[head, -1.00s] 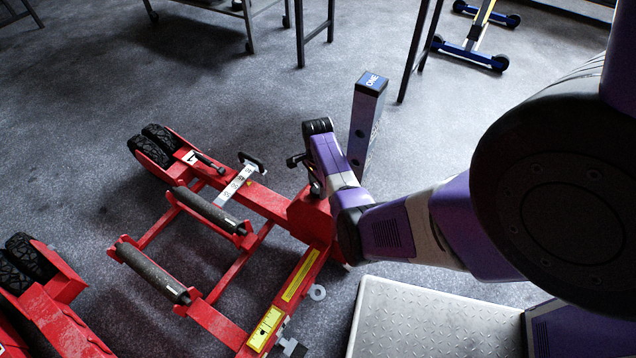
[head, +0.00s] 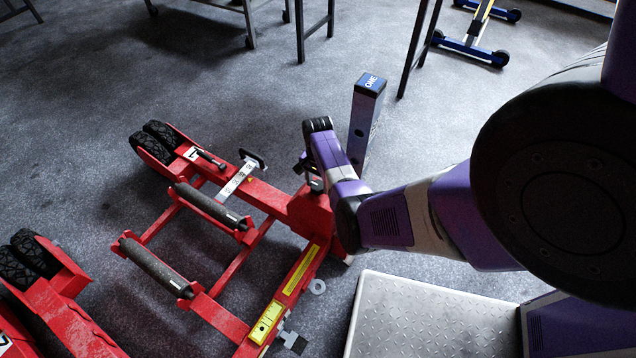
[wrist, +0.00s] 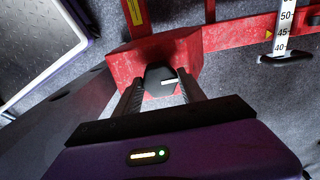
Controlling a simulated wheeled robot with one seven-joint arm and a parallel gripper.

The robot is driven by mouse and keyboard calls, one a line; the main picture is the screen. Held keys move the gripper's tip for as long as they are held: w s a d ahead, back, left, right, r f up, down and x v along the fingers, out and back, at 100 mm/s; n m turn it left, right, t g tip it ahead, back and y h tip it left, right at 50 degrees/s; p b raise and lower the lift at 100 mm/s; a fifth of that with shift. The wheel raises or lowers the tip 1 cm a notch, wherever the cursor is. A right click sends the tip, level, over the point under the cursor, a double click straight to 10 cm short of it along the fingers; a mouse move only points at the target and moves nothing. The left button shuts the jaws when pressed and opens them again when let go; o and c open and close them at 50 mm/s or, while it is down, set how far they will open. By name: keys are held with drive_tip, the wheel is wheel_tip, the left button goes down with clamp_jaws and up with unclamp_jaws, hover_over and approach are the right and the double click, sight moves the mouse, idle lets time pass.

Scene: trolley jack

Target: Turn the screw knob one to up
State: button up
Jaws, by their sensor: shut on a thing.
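The screw knob one (wrist: 157,77) is a black, many-sided knob with a short white mark on its right part in the wrist view. It sits against a red block of the trolley jack (wrist: 200,58). My gripper (wrist: 161,90) has one finger on each side of the knob and is shut on it. In the head view my arm reaches the red trolley jack (head: 312,215) beside a grey post with a blue "ONE" label (head: 368,82).
Two black rollers (head: 155,267) lie across the jack's frame. A second red jack (head: 45,310) is at the lower left. A metal tread plate (head: 430,315) lies at the bottom. Table legs (head: 318,30) and a blue wheeled stand (head: 470,50) are at the back. The floor between is clear.

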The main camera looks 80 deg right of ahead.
sight(318, 185)
drive_tip(key=o, duration=1.4)
drive_tip(key=shift+c, duration=0.2)
wheel_tip(318, 185, up, 8)
drive_tip(key=shift+f+p, duration=0.1)
drive_tip(key=shift+p, duration=1)
